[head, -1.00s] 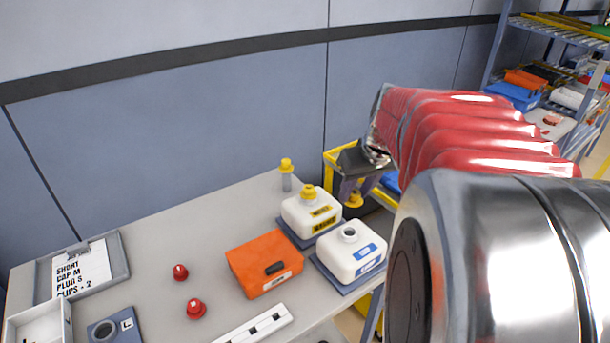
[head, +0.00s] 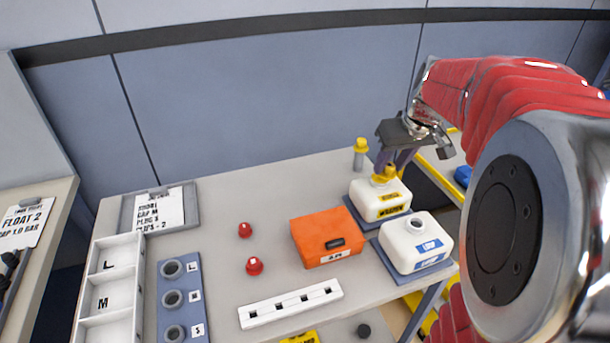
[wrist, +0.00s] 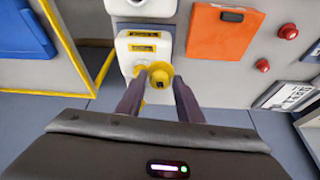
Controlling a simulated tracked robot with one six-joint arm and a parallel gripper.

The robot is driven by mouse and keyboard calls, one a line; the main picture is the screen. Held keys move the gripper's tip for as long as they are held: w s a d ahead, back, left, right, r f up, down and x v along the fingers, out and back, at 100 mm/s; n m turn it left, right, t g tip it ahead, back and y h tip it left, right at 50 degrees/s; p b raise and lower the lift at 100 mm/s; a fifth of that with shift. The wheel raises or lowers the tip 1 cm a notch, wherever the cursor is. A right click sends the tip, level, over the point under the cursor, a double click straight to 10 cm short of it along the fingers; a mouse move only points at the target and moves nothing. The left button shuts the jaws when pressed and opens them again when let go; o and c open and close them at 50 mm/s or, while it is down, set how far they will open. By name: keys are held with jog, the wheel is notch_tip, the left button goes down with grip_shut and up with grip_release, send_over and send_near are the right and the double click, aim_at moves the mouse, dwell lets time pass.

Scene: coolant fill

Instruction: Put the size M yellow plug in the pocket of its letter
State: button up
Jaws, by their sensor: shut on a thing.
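My gripper (head: 388,172) is shut on a yellow plug (wrist: 160,76), held in the air at or above the yellow-labelled white jug (head: 375,208). From the head it overlaps the top of that jug, so the jug's own cap is hard to separate from the plug. The plug's size letter is not readable. A white tray (head: 138,262) at the left has pockets marked L and M and a further one nearer, partly cut off. The M pocket (head: 112,301) looks empty.
A grey post with a yellow top (head: 360,150) stands behind the jug. A blue-labelled jug (head: 418,246), an orange box (head: 312,228), two red caps (head: 254,266), a white slotted strip (head: 262,313) and a blue ring board (head: 170,254) share the bench. A clipboard (head: 128,218) lies behind the tray.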

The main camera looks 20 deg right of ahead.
jog(key=w+a+f+n+y, duration=0.1)
jog(key=w+a+n, duration=0.1)
jog(key=w+a, duration=0.6)
jog(key=w+a+f+n, duration=0.1)
jog(key=w+a+n, duration=0.1)
jog(key=w+a, duration=0.6)
jog(key=a, duration=0.6)
jog(key=shift+a+y, duration=0.25)
jog(key=shift+y, duration=0.15)
